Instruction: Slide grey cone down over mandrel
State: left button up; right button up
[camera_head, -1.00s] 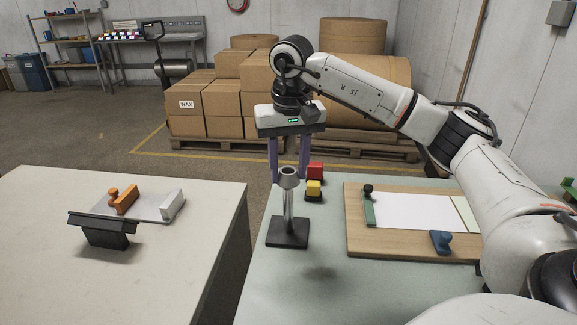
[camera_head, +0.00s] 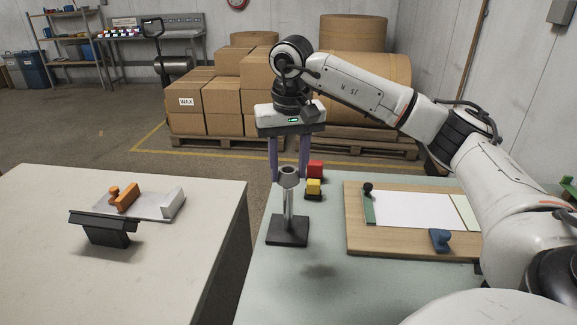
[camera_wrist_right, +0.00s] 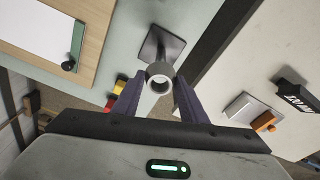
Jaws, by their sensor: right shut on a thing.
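The grey cone (camera_head: 289,177) is a small hollow piece with an open top, seen at the upper end of the mandrel (camera_head: 288,207), an upright metal post on a dark square base. My right gripper (camera_head: 289,173) points down with its two purple fingers on either side of the cone, shut on it. In the right wrist view the cone's round opening (camera_wrist_right: 160,79) shows between the fingertips (camera_wrist_right: 158,90), with the mandrel's base (camera_wrist_right: 163,47) beyond it. I cannot tell how far the mandrel reaches inside the cone. My left gripper is not in view.
A red block (camera_head: 315,169) and a yellow block (camera_head: 313,187) sit close behind the mandrel. A wooden board (camera_head: 360,245) with white paper lies to the right. A separate table (camera_head: 190,270) at left holds an orange-handled tool (camera_head: 125,198) and a dark stand (camera_head: 104,228).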

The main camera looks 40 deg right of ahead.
aim_at(289, 182)
jog(key=shift+p, duration=0.3)
jog(key=shift+f+b, duration=1.05)
jog(key=shift+f, duration=1)
jog(key=o, duration=1.2)
jog(key=shift+c, duration=0.2)
jog(key=r, duration=0.7)
jog(key=s+r, duration=0.1)
jog(key=r, duration=0.2)
jog(key=shift+a+r, duration=0.2)
jog(key=shift+a, duration=0.15)
jog(key=shift+s, duration=0.1)
